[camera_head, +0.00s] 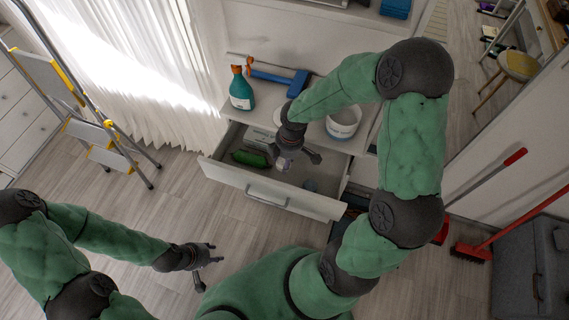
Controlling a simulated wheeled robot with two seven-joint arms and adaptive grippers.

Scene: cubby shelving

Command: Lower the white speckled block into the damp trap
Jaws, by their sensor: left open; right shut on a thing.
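My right gripper (294,156) reaches over an open white drawer (270,192) from above. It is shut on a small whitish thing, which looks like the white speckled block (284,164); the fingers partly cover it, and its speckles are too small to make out. A round white tub (343,122) stands on the cabinet top, right of the gripper. I cannot tell for sure whether this tub is the damp trap. My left gripper (208,268) is open and empty, low over the wooden floor, away from the drawer.
A teal spray bottle (242,92) and a blue-headed tool (298,83) are on the cabinet top. A stepladder (90,130) stands left; a red broom (472,252) is at right.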

